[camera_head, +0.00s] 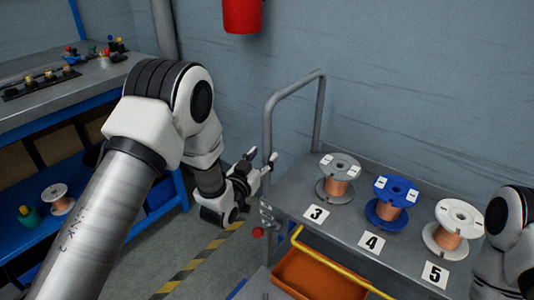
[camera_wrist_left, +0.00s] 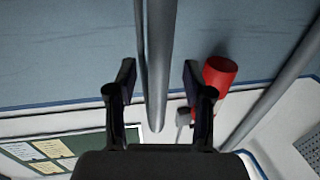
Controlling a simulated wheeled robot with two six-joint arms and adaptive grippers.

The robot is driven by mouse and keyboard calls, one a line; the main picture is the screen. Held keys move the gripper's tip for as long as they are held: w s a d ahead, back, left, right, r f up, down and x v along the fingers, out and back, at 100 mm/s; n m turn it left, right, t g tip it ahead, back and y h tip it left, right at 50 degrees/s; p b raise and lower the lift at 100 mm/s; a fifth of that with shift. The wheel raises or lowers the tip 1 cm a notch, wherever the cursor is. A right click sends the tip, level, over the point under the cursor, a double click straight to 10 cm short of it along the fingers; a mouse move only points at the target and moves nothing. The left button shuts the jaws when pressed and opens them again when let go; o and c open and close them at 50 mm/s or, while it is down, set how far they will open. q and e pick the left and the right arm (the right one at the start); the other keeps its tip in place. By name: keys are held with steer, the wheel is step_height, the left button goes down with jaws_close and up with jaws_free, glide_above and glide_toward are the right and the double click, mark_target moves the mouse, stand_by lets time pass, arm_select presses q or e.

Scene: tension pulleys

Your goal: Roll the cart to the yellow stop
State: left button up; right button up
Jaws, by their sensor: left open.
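The grey metal cart (camera_head: 297,205) stands against the wall, right of centre in the head view. Its tubular handle (camera_head: 320,100) rises at its left end. My left gripper (camera_head: 263,160) is open at the handle's near upright. In the left wrist view a grey bar (camera_wrist_left: 160,60) runs between the open fingers (camera_wrist_left: 158,85) with a gap visible on both sides. Black-and-yellow striped tape (camera_head: 195,264) lies on the floor left of the cart; I cannot tell whether it is the yellow stop. My right arm shows at the right edge, its gripper out of view.
Spools, grey (camera_head: 336,180), blue (camera_head: 391,203) and white (camera_head: 453,230), stand on the cart top behind number cards. A yellow bar (camera_head: 330,262) crosses above an orange tray (camera_head: 315,280). A blue-framed workbench (camera_head: 60,110) stands left. A red object (camera_head: 242,15) hangs on the wall.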

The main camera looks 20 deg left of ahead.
mark_target(265, 154)
arm_select(q)
steer(key=shift+w+d, duration=0.15)
steer(key=shift+w, duration=0.65)
steer(key=shift+w+d, duration=0.1)
steer(key=shift+w, duration=0.65)
steer(key=shift+r, duration=0.1)
jaws_close()
steer(key=shift+s, duration=0.1)
